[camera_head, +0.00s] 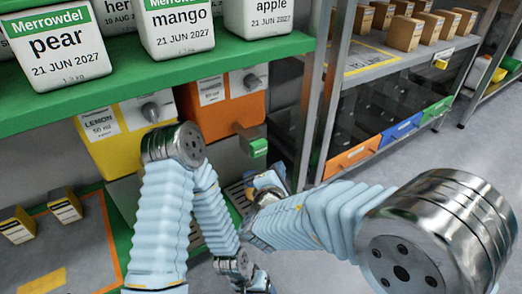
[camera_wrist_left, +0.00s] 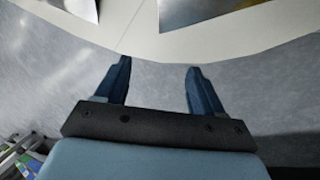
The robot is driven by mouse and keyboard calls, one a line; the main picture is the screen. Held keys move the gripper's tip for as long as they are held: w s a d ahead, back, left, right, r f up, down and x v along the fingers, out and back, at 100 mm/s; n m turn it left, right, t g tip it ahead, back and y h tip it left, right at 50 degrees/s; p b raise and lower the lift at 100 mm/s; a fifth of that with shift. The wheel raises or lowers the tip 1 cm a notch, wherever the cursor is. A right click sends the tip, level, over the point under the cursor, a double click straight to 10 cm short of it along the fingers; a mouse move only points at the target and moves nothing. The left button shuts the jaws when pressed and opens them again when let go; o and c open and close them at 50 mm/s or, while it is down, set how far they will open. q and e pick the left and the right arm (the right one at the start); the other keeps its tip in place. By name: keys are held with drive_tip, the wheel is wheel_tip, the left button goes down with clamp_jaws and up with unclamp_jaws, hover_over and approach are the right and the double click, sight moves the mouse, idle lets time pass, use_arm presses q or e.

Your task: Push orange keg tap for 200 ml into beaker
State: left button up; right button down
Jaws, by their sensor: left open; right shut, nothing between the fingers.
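The orange keg (camera_head: 225,108) sits under the green shelf, beside the yellow lemon keg (camera_head: 105,132). Its tap (camera_head: 257,146), with a green front, sticks out at the lower right. My right gripper (camera_head: 264,180) is just below the tap in the head view, shut with nothing held. It is small and partly covered by its own arm; I cannot tell whether it touches the tap. My left gripper (camera_wrist_left: 160,66) is open and empty above the grey floor in the left wrist view. No beaker can be made out; my arms cover part of the area under the kegs.
Labelled white containers, including mango (camera_head: 180,22) and pear (camera_head: 58,45), stand on the green shelf (camera_head: 130,82). Small yellow boxes (camera_head: 66,206) sit at the lower left. A metal rack with boxes and coloured bins (camera_head: 352,155) stands at right, with open floor before it.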

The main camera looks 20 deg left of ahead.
use_arm(q)
clamp_jaws()
idle(0.5)
idle(1.3)
